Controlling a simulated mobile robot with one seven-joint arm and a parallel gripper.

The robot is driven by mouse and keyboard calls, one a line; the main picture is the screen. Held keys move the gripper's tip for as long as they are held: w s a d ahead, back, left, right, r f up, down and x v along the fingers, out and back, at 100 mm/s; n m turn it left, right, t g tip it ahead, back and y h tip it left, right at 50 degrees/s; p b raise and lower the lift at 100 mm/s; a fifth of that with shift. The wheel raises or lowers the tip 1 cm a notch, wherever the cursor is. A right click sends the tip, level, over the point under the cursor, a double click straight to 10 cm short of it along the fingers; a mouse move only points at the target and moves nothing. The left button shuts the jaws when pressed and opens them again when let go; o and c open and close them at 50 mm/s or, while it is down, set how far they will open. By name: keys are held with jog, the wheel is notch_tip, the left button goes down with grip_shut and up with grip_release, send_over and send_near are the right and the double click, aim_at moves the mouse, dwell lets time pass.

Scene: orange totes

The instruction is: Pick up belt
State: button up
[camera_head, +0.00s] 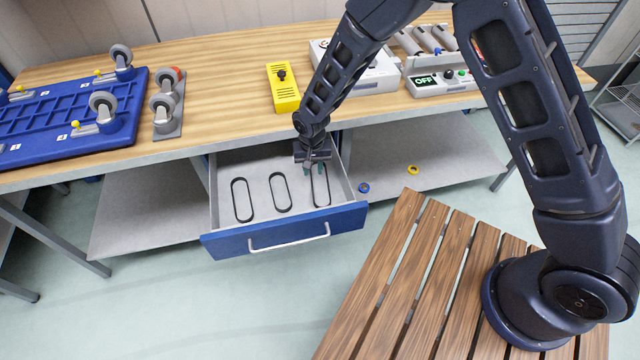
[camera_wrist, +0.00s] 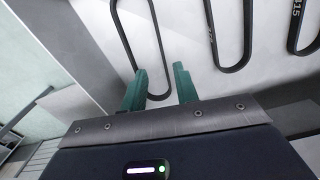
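Three thin black loop belts lie flat in an open drawer: a left one (camera_head: 234,200), a middle one (camera_head: 271,192) and a right one (camera_head: 321,206). My gripper (camera_head: 313,172) is down in the drawer over the far end of the right belt. In the wrist view, my gripper (camera_wrist: 160,80) has its green fingers apart, with the rounded end of this belt (camera_wrist: 158,40) between or under them. Contact cannot be told, and part of this end is hidden by the fingers. The other belts (camera_wrist: 248,40) (camera_wrist: 292,42) lie to the right in the wrist view.
The drawer (camera_head: 285,232) has a blue front and stands out below the wooden workbench (camera_head: 215,100). Its side wall is close to my gripper. A yellow box (camera_head: 283,88), a blue tray (camera_head: 70,115) and casters stand on the bench. A slatted wooden surface (camera_head: 440,250) is at front right.

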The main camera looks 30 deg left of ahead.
aim_at(312, 184)
jog(key=shift+s+a+f, duration=0.1)
jog(key=shift+s+f, duration=0.05)
jog(key=shift+f, duration=1.55)
jog(key=shift+s+f, duration=0.1)
jog(key=shift+f, duration=1.55)
grip_shut()
